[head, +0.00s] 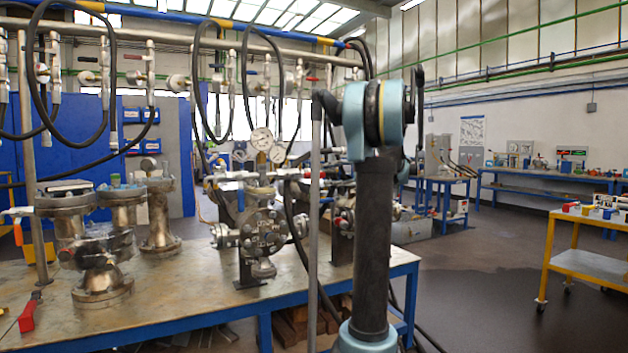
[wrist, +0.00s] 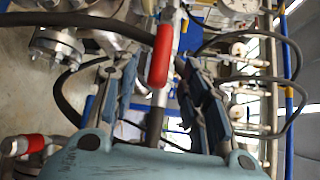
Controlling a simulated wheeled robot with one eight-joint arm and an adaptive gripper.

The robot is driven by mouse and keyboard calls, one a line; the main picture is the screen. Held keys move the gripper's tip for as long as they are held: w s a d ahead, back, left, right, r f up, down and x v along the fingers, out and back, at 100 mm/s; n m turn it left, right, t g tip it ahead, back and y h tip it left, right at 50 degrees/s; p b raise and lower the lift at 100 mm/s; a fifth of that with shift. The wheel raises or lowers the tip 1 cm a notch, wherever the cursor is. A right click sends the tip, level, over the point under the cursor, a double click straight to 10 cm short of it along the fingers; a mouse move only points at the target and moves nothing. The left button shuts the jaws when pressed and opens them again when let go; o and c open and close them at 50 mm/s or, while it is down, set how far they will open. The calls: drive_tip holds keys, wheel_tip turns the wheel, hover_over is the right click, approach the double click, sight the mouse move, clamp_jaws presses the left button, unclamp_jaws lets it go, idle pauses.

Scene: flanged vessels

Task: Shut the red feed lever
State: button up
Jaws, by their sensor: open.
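A red lever handle (wrist: 161,55) stands lengthwise in the middle of the wrist view, on a grey metal pipe fitting. My gripper (wrist: 160,68) is open, with one blue-grey finger on each side of the red handle. I cannot tell whether either finger touches it or how far in depth it is. In the head view a small red handle (head: 305,172) shows beside the gauges on the central valve assembly (head: 262,228); I cannot tell for sure that it is the same lever. My gripper is hidden in the head view behind my own arm.
A second red grip (wrist: 30,143) is at the lower left of the wrist view. Black hoses (wrist: 75,20) loop close to the fingers. Flanged vessels (head: 100,265) and another red handle (head: 27,317) are on the left of the bench (head: 180,300). Open floor lies to the right.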

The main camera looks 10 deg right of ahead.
sight(320, 175)
drive_tip(key=x, duration=0.6)
drive_tip(key=shift+w+a+f, duration=0.1)
drive_tip(key=shift+a, duration=0.2)
clamp_jaws()
